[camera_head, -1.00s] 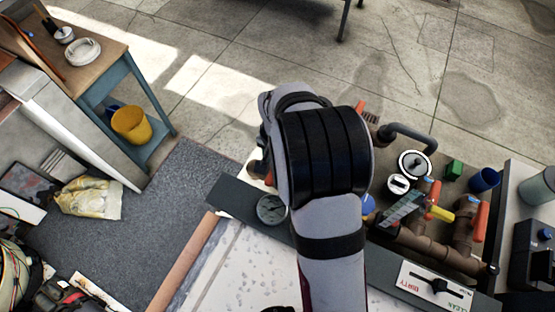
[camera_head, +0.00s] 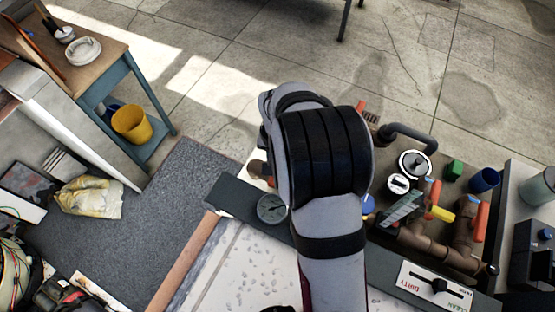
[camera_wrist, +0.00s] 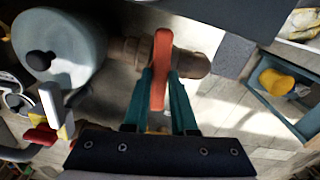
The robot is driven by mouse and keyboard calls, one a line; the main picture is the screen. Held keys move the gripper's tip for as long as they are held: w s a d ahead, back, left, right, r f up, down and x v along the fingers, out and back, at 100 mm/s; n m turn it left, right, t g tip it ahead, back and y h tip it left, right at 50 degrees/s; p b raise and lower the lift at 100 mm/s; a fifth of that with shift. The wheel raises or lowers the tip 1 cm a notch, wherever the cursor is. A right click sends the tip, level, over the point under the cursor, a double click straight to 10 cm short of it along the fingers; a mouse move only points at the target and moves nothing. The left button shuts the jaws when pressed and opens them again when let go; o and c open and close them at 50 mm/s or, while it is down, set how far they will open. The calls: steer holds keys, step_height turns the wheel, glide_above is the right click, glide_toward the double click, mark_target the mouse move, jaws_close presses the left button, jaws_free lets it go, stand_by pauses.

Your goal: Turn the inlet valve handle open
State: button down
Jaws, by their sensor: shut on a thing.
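In the wrist view, an orange valve handle (camera_wrist: 161,65) stands upright in the picture, in front of a brown pipe fitting (camera_wrist: 191,64). My gripper (camera_wrist: 161,88) is shut on this handle, with one teal finger on each side of its lower part. A bit of brown pipe (camera_head: 258,168) shows just left of my arm.
A blue-grey tank (camera_wrist: 58,48) with a black knob stands close left of the fingers in the wrist view. Pipes with orange handles (camera_head: 481,222) and a yellow handle (camera_head: 441,213) crowd the right.

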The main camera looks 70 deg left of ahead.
steer(key=n, duration=1.2)
steer(key=shift+d+n, duration=0.1)
steer(key=shift+n, duration=2)
steer(key=c, duration=0.7)
jaws_free()
